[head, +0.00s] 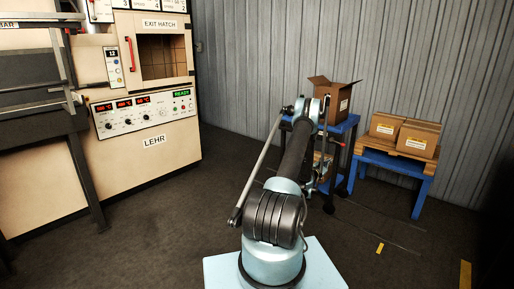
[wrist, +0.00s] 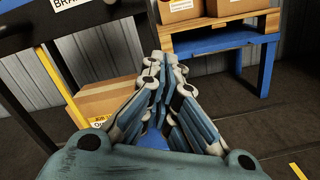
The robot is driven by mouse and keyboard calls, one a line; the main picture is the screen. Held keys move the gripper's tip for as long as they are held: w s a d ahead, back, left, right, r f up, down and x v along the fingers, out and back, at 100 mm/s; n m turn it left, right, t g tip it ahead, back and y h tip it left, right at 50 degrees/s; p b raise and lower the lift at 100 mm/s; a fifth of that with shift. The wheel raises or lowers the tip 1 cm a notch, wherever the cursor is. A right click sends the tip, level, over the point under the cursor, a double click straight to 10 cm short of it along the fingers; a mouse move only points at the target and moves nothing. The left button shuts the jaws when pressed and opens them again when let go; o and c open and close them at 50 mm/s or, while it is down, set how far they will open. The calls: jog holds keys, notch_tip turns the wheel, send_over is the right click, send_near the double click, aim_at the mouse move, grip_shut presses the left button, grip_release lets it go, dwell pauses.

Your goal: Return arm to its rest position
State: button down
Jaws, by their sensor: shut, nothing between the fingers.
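My gripper (wrist: 163,72) is in the middle of the wrist view. Its fingers are closed together with nothing between them. It points toward the floor and the lower part of the blue stands. In the head view my arm reaches away from its pale base toward the back wall. The far part of the arm bends down in front of the blue cart, and the gripper itself cannot be made out clearly there.
An open cardboard box (head: 333,97) stands on a blue cart (head: 345,124). Closed cartons (head: 405,134) sit on a pallet on a blue table (head: 398,165). The wrist view shows a carton (wrist: 105,99) low down. The lehr (head: 150,115) stands left. Floor (head: 400,245) at right is clear.

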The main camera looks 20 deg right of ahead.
jog(key=a+r+m+g+y, duration=0.1)
jog(key=a+r+m, duration=0.35)
jog(key=r, duration=0.55)
jog(key=a+r+m+g, duration=0.1)
jog(key=a+r+m, duration=0.3)
jog(key=r, duration=0.6)
jog(key=s+a+r+m+g+y, duration=0.1)
jog(key=s+a+r+m+y, duration=0.1)
jog(key=s+a+r, duration=0.45)
jog(key=s+a+r+m+g+y, duration=0.1)
jog(key=s+a+r+m+y, duration=0.15)
jog(key=a, duration=0.65)
jog(key=s+a+m+g+y, duration=0.2)
jog(key=s+a+m+y, duration=0.2)
jog(key=s+a, duration=1.45)
jog(key=s+a+f+m+g+y, duration=0.1)
jog(key=s+a+f+y, duration=0.2)
jog(key=s+a, duration=0.5)
jog(key=s+a+f+m+g+y, duration=0.1)
jog(key=s+a+f+y, duration=0.2)
jog(key=s+a, duration=0.6)
jog(key=s+f, duration=0.2)
jog(key=s, duration=0.4)
jog(key=shift+f, duration=0.3)
jog(key=shift+s+d, duration=0.1)
